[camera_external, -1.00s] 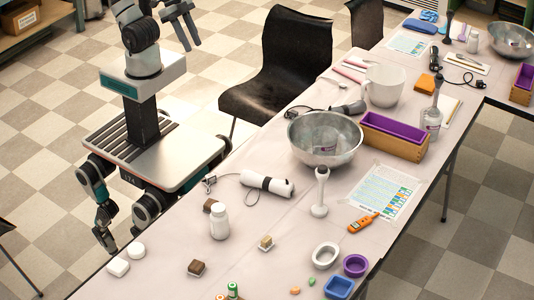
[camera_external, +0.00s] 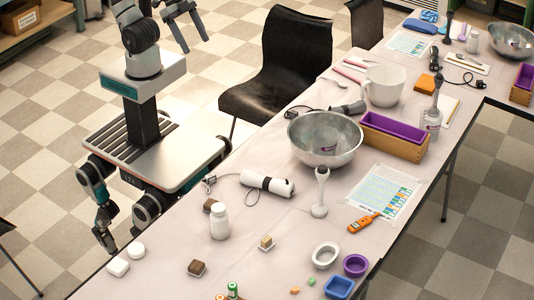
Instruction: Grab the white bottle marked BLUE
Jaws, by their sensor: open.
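A clear bottle (camera_external: 431,122) with a label stands beside the wooden box. My gripper (camera_external: 194,45) is open and empty at the top left, raised in the air beyond the table's left edge and well away from all the bottles.
A brown block (camera_external: 210,205) touches or nearly touches the white bottle's back left. A white hand blender body (camera_external: 266,183) lies behind it. A metal bowl (camera_external: 325,139) and wooden box (camera_external: 393,137) stand further back. A black chair (camera_external: 285,65) stands between my gripper and the table.

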